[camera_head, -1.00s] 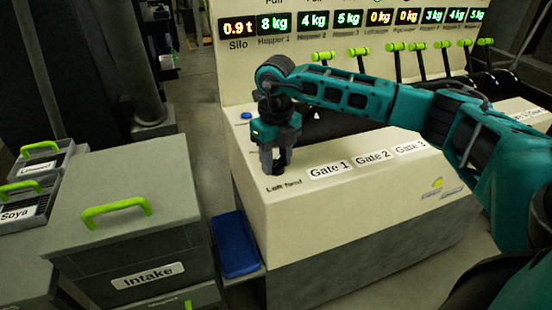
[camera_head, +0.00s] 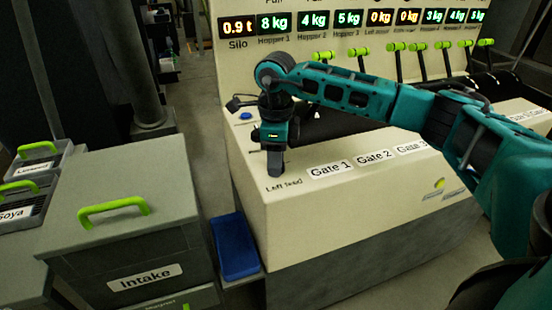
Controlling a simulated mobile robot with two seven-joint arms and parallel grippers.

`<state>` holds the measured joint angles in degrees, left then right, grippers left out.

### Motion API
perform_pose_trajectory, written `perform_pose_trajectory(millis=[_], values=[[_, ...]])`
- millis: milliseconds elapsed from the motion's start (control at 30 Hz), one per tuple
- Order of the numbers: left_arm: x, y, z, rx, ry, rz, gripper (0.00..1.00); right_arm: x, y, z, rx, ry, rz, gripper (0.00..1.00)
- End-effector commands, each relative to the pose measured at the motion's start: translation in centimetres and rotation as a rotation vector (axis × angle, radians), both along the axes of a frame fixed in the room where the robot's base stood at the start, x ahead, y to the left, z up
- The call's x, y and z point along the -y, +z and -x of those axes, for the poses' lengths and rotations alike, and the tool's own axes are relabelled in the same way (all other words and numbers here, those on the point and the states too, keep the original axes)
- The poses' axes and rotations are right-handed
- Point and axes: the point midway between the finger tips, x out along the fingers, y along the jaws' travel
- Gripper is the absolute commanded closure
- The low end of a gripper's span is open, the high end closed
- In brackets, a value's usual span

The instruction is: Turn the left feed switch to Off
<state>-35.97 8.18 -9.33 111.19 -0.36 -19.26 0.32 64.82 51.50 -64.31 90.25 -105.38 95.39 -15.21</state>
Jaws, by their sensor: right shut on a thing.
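The cream control console (camera_head: 330,215) stands in the middle of the view. The printed "Left feed" label (camera_head: 284,185) is on its near left corner. My right gripper (camera_head: 274,168) points down just behind this label, with its fingers at the console top. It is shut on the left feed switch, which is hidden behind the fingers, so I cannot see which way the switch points. My left gripper is not in view.
Gate labels (camera_head: 330,169) run rightward along the console. Green-tipped levers (camera_head: 420,62) stand behind my right arm, below the weight displays (camera_head: 357,20). A grey Intake bin (camera_head: 130,230) with a green handle and a blue tray (camera_head: 235,246) are on the left.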

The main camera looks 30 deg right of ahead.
Motion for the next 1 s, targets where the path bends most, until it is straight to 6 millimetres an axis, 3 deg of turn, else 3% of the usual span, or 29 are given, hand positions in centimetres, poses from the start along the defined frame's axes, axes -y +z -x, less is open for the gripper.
perform_pose_trajectory(millis=[733, 767, 1000], values=[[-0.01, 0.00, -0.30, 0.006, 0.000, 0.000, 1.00, -0.01, 0.12, -0.05, 0.003, 0.092, 0.000, 0.89], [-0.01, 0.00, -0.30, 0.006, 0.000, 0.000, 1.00, -0.01, 0.12, -0.05, 0.003, 0.092, 0.000, 0.56], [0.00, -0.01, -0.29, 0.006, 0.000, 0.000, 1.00, 0.00, 0.07, -0.03, 0.001, 0.090, 0.000, 0.33]])
